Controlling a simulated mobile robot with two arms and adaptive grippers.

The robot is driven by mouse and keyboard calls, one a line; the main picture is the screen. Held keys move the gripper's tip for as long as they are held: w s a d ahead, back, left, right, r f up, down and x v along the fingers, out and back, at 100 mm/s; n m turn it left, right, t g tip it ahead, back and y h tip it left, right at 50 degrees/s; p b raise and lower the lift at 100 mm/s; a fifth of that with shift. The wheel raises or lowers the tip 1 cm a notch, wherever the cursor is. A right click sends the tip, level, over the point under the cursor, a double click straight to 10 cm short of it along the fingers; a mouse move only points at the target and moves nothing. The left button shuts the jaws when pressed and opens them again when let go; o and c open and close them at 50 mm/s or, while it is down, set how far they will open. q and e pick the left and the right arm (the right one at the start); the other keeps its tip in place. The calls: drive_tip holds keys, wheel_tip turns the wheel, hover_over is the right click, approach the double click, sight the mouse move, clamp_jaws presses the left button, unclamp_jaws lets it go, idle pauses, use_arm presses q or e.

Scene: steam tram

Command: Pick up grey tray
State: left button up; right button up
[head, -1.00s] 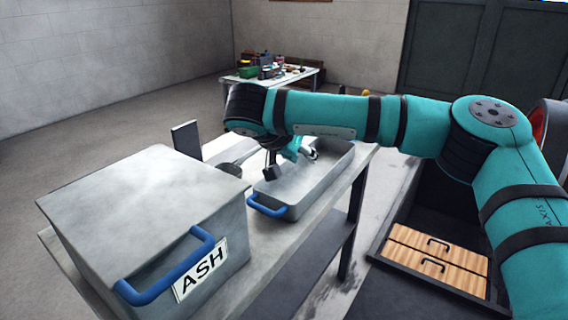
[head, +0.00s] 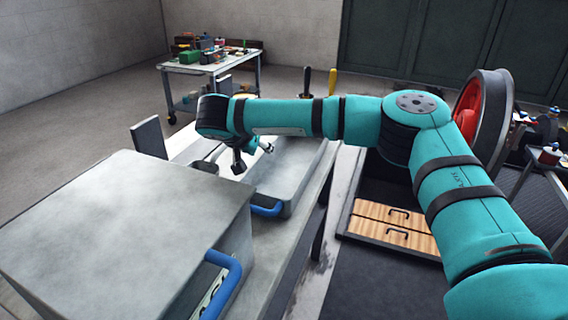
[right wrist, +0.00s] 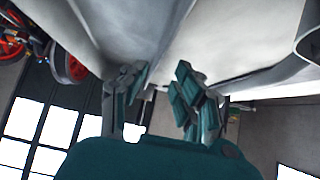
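The grey tray (head: 290,172) lies on a bench, with a blue handle (head: 266,209) on its near end. My right gripper (head: 253,157) is at the tray's left long side, fingers pointing down, and my forearm hides the tray's far part. In the right wrist view the two fingers of my right gripper (right wrist: 163,85) are spread apart with a gap between them. A pale grey surface, probably the tray (right wrist: 215,45), fills the upper part of that view. I cannot tell whether the fingers touch it. My left gripper is not in view.
A large grey box (head: 120,220) with a blue handle stands on the bench at the near left. A dark upright plate (head: 149,137) stands behind it. Wooden drawers (head: 392,228) sit low at the right. A cluttered table (head: 212,64) is at the back.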

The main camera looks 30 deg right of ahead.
sight(269, 163)
drive_tip(key=shift+w+d+f, duration=0.25)
drive_tip(key=shift+d+f, duration=0.1)
drive_tip(key=shift+d, duration=0.25)
drive_tip(key=shift+w+d+f, duration=0.1)
drive_tip(key=shift+d+f, duration=0.1)
drive_tip(key=shift+d, duration=0.1)
drive_tip(key=x, duration=0.3)
drive_tip(key=shift+w+d+f, duration=0.15)
drive_tip(key=shift+w, duration=0.25)
drive_tip(key=shift+w+d+f, duration=0.25)
drive_tip(key=shift+d, duration=0.05)
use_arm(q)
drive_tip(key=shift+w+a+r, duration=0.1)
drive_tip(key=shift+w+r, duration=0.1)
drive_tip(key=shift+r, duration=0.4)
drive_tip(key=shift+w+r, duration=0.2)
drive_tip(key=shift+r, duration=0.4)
use_arm(e)
clamp_jaws()
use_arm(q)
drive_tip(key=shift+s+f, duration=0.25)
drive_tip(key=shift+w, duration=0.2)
use_arm(e)
drive_tip(key=shift+r, duration=0.15)
